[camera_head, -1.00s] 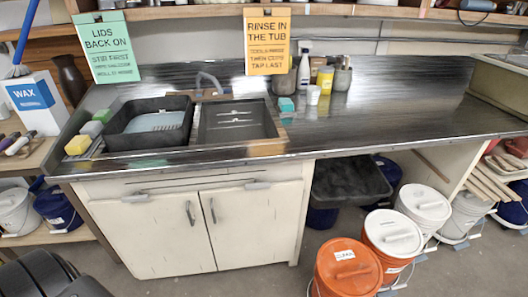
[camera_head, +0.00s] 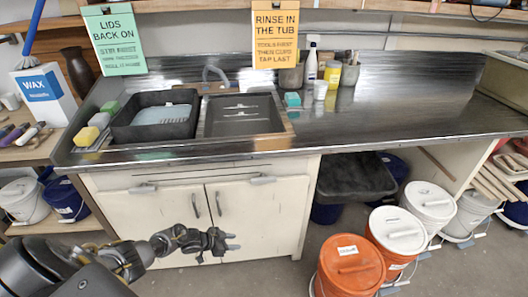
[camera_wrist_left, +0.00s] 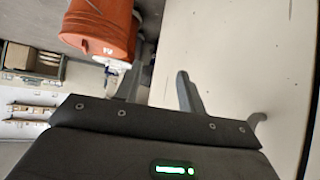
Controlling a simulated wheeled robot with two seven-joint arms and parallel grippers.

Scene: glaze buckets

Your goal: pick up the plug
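I cannot make out a plug in either view. My left gripper (camera_head: 232,242) is in front of the white cabinet doors (camera_head: 262,215), below the counter's front edge. In the left wrist view its two fingers (camera_wrist_left: 160,82) are apart with nothing between them. The steel sink (camera_head: 243,117) is set into the counter, with a black tub (camera_head: 122,132) holding a pale blue item beside it on the left. My right gripper is not in view.
The dark counter (camera_head: 400,115) is largely clear right of the bottles (camera_head: 331,74). An orange bucket (camera_head: 350,268) with a lid stands on the floor right of the cabinet; it also shows in the left wrist view (camera_wrist_left: 100,25). White-lidded buckets (camera_head: 397,230) stand behind it.

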